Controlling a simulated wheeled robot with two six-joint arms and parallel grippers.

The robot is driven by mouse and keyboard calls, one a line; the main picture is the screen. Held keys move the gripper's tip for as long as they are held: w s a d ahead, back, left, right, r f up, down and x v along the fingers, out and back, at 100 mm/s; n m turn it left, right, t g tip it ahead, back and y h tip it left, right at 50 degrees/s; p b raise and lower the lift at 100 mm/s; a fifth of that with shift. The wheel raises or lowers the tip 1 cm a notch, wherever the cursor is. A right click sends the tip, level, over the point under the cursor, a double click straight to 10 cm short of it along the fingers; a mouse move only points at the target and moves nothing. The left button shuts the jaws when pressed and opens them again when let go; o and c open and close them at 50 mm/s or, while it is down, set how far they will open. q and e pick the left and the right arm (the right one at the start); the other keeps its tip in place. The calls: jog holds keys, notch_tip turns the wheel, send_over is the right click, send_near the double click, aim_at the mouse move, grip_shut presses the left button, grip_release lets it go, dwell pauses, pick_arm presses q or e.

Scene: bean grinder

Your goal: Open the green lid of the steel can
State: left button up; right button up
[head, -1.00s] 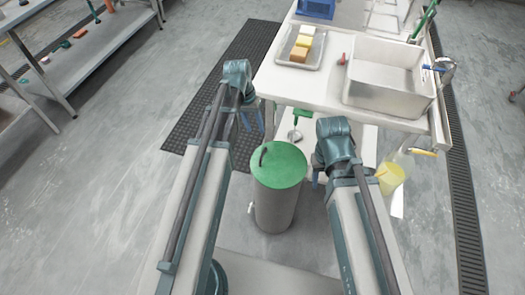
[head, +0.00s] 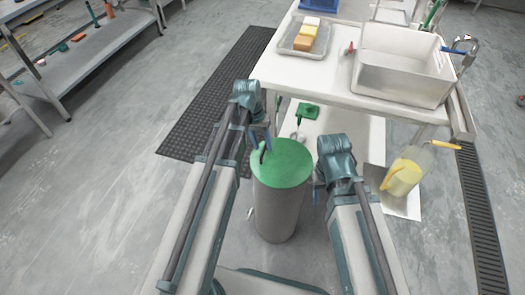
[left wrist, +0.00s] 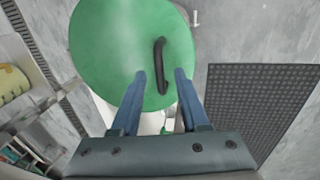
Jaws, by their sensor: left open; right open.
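The steel can (head: 275,212) stands upright on the floor in front of the table, and its round green lid (head: 288,163) lies flat on top. A black curved handle (head: 264,151) sits near the lid's left edge. It also shows in the left wrist view (left wrist: 160,66). My left gripper (head: 258,140) is open beside the handle. In the left wrist view its two fingers (left wrist: 160,76) point over the lid, with the handle's end around the gap between them; I cannot tell whether they touch it. My right gripper (head: 318,190) is right of the can, its fingers mostly hidden.
The white table (head: 320,78) behind the can holds a tray of blocks (head: 281,45) and a steel sink (head: 400,78). A yellow jug (head: 402,178) stands at the right on a lower surface. A black floor mat (head: 195,125) lies at the left.

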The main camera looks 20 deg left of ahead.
pick_arm(q)
jog(key=shift+f, duration=0.25)
grip_shut()
dwell(1.4)
